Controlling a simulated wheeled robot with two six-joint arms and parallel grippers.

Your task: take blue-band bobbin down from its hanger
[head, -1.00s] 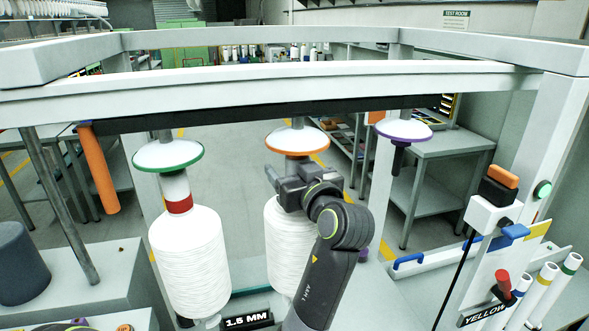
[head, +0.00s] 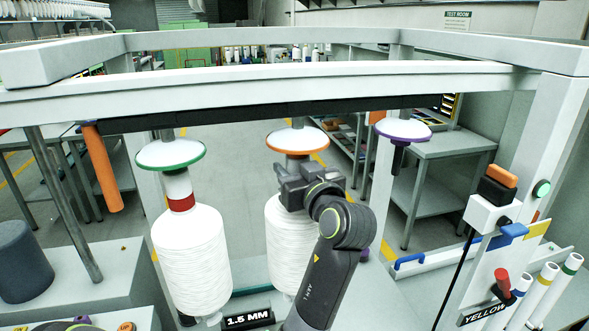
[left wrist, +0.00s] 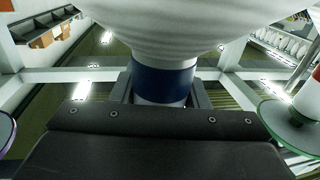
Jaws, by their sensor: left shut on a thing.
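The blue-band bobbin (head: 287,240) is a fat white cone of yarn hanging upright below the orange-rimmed hanger disc (head: 297,139). Its blue band (left wrist: 162,82) shows in the left wrist view, where the neck sits between my fingers. In the head view my gripper and forearm hide the band and the bobbin's right part. My left gripper (head: 288,181) is shut on the neck, just under the disc. Whether the bobbin's top is still seated in the hanger cannot be told. My right gripper is not in view.
A red-band bobbin (head: 191,255) hangs left under a green-rimmed disc (head: 170,154). A purple-rimmed hanger (head: 403,131) at right is empty. A pale frame beam (head: 300,82) crosses above. A white switch box (head: 492,212) stands right. A "1.5 MM" label (head: 247,319) is below.

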